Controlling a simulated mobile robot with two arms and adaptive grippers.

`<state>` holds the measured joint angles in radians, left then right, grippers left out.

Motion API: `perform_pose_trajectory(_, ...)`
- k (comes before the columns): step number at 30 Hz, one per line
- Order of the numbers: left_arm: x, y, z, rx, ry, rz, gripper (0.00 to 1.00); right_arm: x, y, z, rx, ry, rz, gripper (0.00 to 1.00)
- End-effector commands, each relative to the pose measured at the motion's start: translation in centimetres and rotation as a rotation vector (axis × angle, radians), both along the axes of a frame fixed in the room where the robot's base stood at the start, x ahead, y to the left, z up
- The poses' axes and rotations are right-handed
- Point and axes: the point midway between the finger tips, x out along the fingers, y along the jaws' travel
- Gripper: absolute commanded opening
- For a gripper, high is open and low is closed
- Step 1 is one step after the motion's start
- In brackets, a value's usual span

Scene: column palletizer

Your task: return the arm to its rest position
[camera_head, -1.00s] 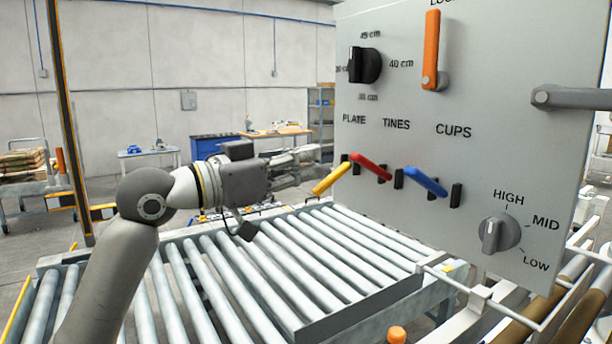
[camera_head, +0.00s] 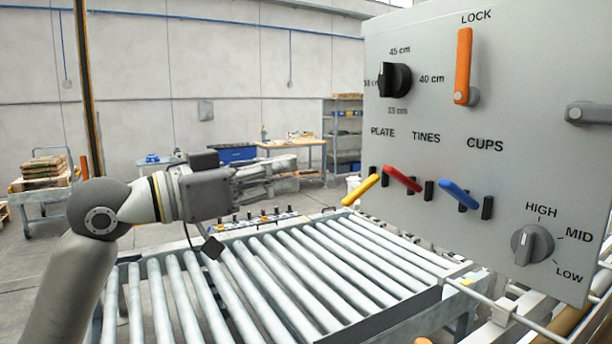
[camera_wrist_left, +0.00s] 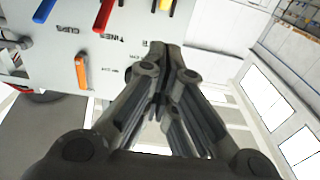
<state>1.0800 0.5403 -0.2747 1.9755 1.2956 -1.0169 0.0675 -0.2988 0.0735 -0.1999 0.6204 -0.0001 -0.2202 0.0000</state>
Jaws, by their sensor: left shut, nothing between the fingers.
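My left arm comes in from the left in the head view. Its gripper (camera_head: 290,163) points right, above the roller conveyor (camera_head: 300,270) and left of the grey control panel (camera_head: 440,110). The gripper is shut and empty, and it is apart from the panel's levers. In the left wrist view its fingers (camera_wrist_left: 160,50) come together, with part of the panel (camera_wrist_left: 60,60) behind them at upper left. My right gripper does not show.
The panel carries yellow (camera_head: 361,189), red (camera_head: 402,179) and blue (camera_head: 458,194) levers, an orange lock handle (camera_head: 463,65), a black knob (camera_head: 395,80) and a grey knob (camera_head: 532,244). A blue cabinet (camera_head: 232,153) and shelves (camera_head: 345,135) stand far behind. The rollers are bare.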

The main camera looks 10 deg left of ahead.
Motion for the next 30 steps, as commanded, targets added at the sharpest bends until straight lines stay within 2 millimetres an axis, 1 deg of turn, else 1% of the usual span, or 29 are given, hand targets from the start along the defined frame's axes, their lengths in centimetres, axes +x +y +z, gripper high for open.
perform_pose_trajectory(1,-0.3,0.6,-0.4,0.0,0.0,0.002,0.0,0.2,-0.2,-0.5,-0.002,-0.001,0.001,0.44)
perform_pose_trajectory(5,-0.9,1.3,-0.5,0.0,0.0,0.001,0.0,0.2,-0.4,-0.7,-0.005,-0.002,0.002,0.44)
perform_pose_trajectory(16,-1.0,1.4,-0.5,0.0,0.001,0.0,0.0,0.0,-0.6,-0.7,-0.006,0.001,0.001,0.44)
perform_pose_trajectory(17,-1.0,1.4,-0.7,0.002,0.004,0.001,0.0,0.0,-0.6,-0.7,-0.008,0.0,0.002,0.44)
perform_pose_trajectory(19,-0.6,1.3,-1.8,0.01,0.017,0.009,0.0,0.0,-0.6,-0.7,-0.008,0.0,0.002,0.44)
perform_pose_trajectory(20,-0.4,1.2,-2.6,0.016,0.027,0.013,0.0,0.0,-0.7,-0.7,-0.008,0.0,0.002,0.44)
perform_pose_trajectory(23,0.6,0.9,-6.8,0.047,0.078,0.043,0.0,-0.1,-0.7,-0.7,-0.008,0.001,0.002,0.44)
perform_pose_trajectory(24,1.0,0.8,-9.0,0.064,0.106,0.06,0.0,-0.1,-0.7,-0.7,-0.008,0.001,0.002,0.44)
perform_pose_trajectory(26,1.4,0.7,-12.7,0.093,0.15,0.089,0.0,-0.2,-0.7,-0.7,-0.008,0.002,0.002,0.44)
perform_pose_trajectory(27,1.6,0.7,-15.1,0.113,0.181,0.109,0.0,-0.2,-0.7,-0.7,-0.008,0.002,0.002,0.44)
perform_pose_trajectory(29,1.6,0.7,-18.8,0.143,0.227,0.14,0.0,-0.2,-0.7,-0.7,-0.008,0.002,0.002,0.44)
perform_pose_trajectory(30,1.5,0.8,-21.2,0.164,0.259,0.162,0.0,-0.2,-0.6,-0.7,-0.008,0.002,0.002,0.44)
